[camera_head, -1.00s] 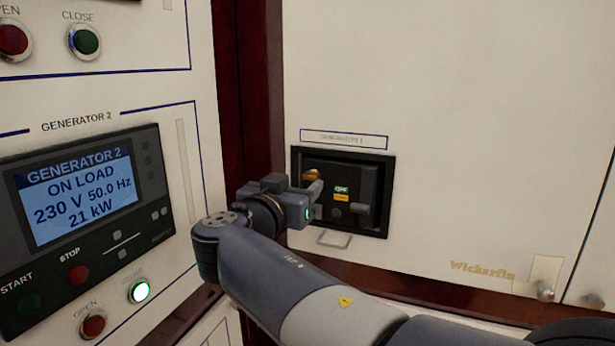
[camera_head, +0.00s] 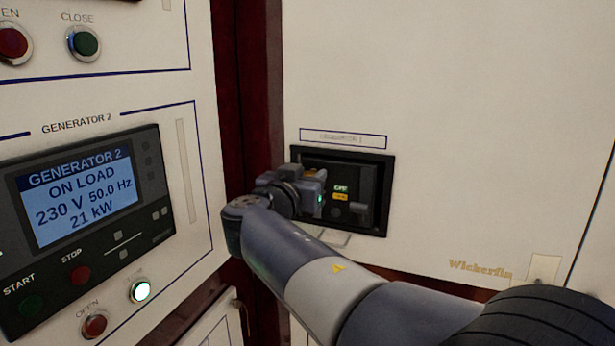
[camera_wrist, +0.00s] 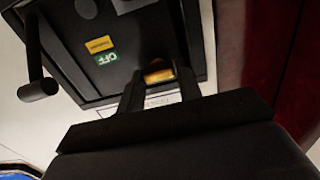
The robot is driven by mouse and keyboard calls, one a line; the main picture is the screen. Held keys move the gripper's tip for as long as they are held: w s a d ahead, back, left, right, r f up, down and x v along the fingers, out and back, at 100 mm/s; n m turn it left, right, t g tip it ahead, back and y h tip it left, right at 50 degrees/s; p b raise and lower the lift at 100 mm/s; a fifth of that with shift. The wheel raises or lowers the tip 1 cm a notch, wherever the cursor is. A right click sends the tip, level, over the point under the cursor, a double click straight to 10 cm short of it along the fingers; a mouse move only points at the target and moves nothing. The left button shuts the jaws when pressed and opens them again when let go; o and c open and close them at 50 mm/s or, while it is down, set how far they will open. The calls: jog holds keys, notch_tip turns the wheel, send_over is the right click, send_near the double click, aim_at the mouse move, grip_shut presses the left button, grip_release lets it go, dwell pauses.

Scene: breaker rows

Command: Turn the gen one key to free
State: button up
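The breaker unit (camera_head: 380,200) is a black recessed box under a label that appears to read Generator 1. In the wrist view its face (camera_wrist: 70,50) shows a green OFF flag (camera_wrist: 107,58), a yellow tag (camera_wrist: 100,44) and a dark handle (camera_wrist: 38,88). The brass key (camera_wrist: 158,75) shows between my two fingers, which stand apart on either side of it. Whether they touch it is unclear. In the head view my gripper (camera_head: 322,185) covers the key at the unit's left side.
The Generator 2 panel (camera_head: 85,195) stands close on the left, with its screen and buttons. A dark red post (camera_head: 243,90) lies between the cabinets. A metal loop (camera_head: 335,239) sits under the breaker.

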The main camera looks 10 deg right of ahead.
jog(key=c, duration=0.5)
jog(key=shift+f+n+b, duration=0.1)
jog(key=shift+n+b, duration=0.3)
jog(key=n, duration=0.8)
jog(key=n+b, duration=0.1)
jog(key=n, duration=0.8)
jog(key=shift+w+a+f, duration=0.1)
jog(key=shift+w+a, duration=0.05)
jog(key=shift+a, duration=0.05)
jog(key=o, duration=1)
